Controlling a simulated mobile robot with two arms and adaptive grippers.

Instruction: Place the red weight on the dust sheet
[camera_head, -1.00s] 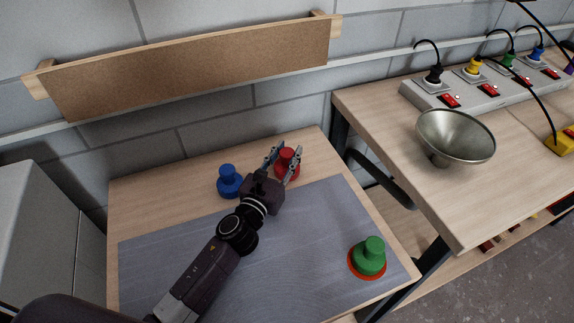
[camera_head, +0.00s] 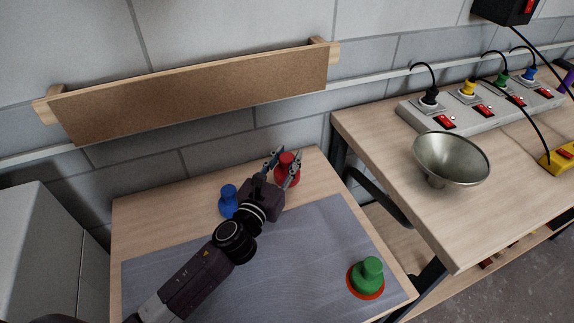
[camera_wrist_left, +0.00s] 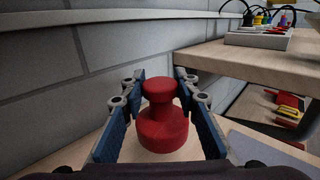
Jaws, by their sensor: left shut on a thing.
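The red weight (camera_head: 287,170) is a knobbed cylinder at the back of the small wooden table. My left gripper (camera_head: 283,166) is shut on the red weight, a finger on each side. The wrist view shows the red weight (camera_wrist_left: 163,118) upright between the blue-padded fingers (camera_wrist_left: 160,110). It appears to be slightly above the wood, though its underside is hard to see. The grey dust sheet (camera_head: 310,235) lies flat over the table's front part, partly hidden by my left arm. My right gripper is not in view.
A blue weight (camera_head: 228,200) stands on bare wood left of my gripper. A green weight (camera_head: 371,272) stands on a red disc (camera_head: 365,289) at the sheet's right. A brown board (camera_head: 200,92) hangs behind. The right bench (camera_head: 400,160) holds a metal bowl (camera_head: 452,160). The sheet's middle is clear.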

